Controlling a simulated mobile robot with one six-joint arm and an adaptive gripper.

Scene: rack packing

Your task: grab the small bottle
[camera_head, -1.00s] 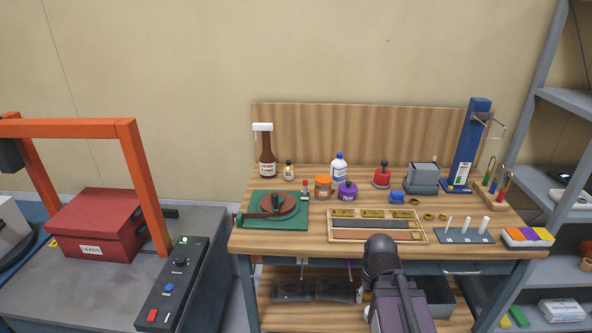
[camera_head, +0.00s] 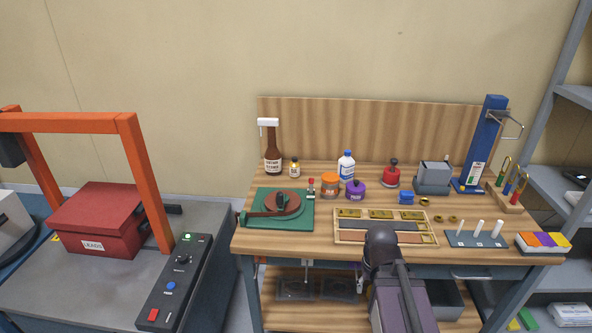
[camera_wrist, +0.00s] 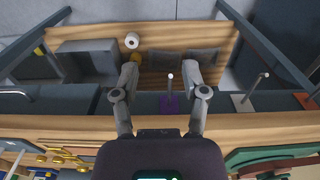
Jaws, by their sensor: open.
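The small bottle (camera_head: 294,168) has a dark cap and a pale yellow label. It stands upright near the back left of the workbench, just right of a taller brown pump bottle (camera_head: 273,160). In the head view my arm hides the fingers.
On the workbench (camera_head: 300,242), a green turntable base (camera_head: 262,222) lies in front of the small bottle. An orange jar (camera_head: 329,185) and a purple jar (camera_head: 356,190) stand to its right. A wooden parts tray (camera_head: 429,236) lies near the front. A red box (camera_head: 97,222) stands at left.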

